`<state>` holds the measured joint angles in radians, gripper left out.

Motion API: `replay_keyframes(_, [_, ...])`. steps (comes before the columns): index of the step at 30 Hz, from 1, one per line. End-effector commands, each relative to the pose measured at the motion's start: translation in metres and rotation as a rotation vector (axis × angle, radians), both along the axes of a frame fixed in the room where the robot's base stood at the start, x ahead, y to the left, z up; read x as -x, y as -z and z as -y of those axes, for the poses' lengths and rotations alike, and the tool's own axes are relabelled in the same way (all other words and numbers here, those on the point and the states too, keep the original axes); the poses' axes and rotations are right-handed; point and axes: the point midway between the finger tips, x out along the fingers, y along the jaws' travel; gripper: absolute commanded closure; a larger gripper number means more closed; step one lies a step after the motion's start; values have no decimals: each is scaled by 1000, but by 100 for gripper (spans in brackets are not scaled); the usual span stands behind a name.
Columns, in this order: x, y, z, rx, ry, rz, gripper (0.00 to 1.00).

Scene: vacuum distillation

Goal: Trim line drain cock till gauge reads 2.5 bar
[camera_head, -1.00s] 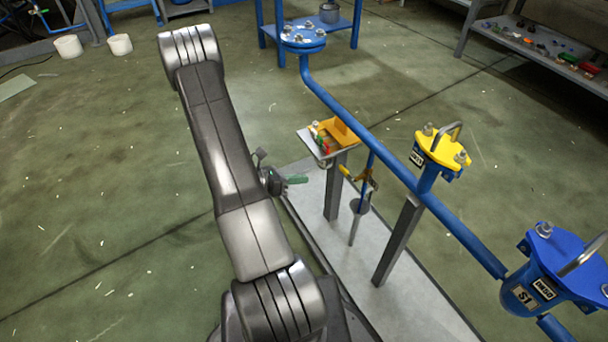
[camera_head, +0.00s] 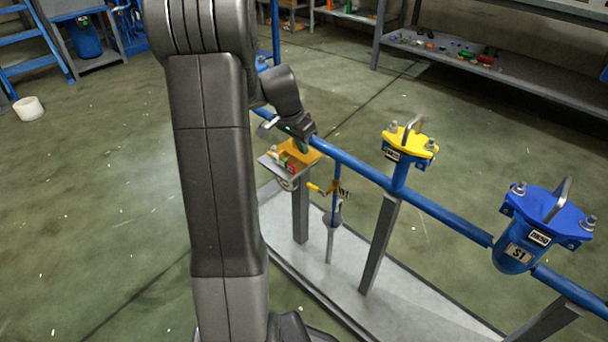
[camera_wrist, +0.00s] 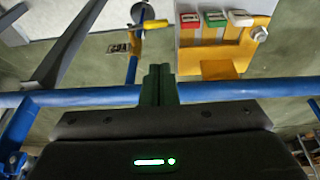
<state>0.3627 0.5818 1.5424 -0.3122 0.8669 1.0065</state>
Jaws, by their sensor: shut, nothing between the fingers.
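The drain cock has a yellow handle (camera_head: 315,187) on a thin blue drop pipe (camera_head: 335,172) below the main blue line; a tag hangs beside it. In the wrist view, the handle (camera_wrist: 155,24) shows at the top, left of centre. My gripper (camera_head: 303,146) is just above the line near the small tray, up and left of the cock and apart from it. In the wrist view, its green fingers (camera_wrist: 159,84) are together and empty, in front of the blue line. No readable gauge face shows in either view.
A small tray (camera_head: 267,163) with an orange holder and coloured blocks stands on a post beside the cock. A grey funnel (camera_head: 332,218) is under the drop pipe. Yellow-topped (camera_head: 410,142) and blue-topped (camera_head: 549,212) vessels sit along the line to the right. Open floor lies to the left.

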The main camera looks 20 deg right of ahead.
Motion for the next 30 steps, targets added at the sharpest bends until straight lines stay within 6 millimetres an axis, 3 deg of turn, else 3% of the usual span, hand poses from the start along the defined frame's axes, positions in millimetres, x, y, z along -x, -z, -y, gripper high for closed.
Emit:
replay_keyframes(5, [-1, 24, 6, -3, 6, 0, 100])
replay_keyframes(18, [-5, 111, 28, -3, 1, -4, 100])
replay_keyframes(24, [-3, 131, 28, -2, 1, -3, 100])
replay_keyframes(30, [-3, 135, 28, -1, 0, -2, 100])
